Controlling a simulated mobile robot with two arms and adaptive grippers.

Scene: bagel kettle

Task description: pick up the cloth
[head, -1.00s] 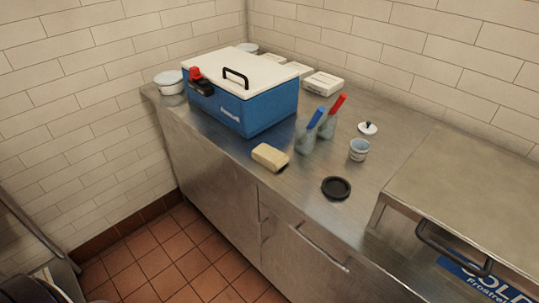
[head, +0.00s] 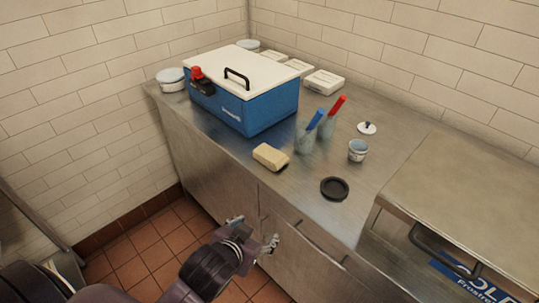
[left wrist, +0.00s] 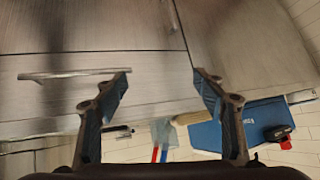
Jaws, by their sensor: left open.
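A beige folded block that looks like the cloth (head: 268,156) lies on the steel counter (head: 215,137) near its front edge, in front of the blue cooler. It also shows in the left wrist view (left wrist: 187,118), partly cut by the counter edge. My left gripper (head: 255,232) is open and empty. It is in front of the cabinet doors, below the counter top and apart from the cloth. In the left wrist view its two fingers (left wrist: 160,78) are spread, with cabinet front between them. My right gripper is not in view.
The blue cooler (head: 245,107) stands behind the cloth. To the right are two containers with a blue handle (head: 315,118) and a red handle (head: 337,103), a black lid (head: 334,188) and a small cup (head: 358,150). Cabinet handles (head: 318,242) stick out near my left gripper.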

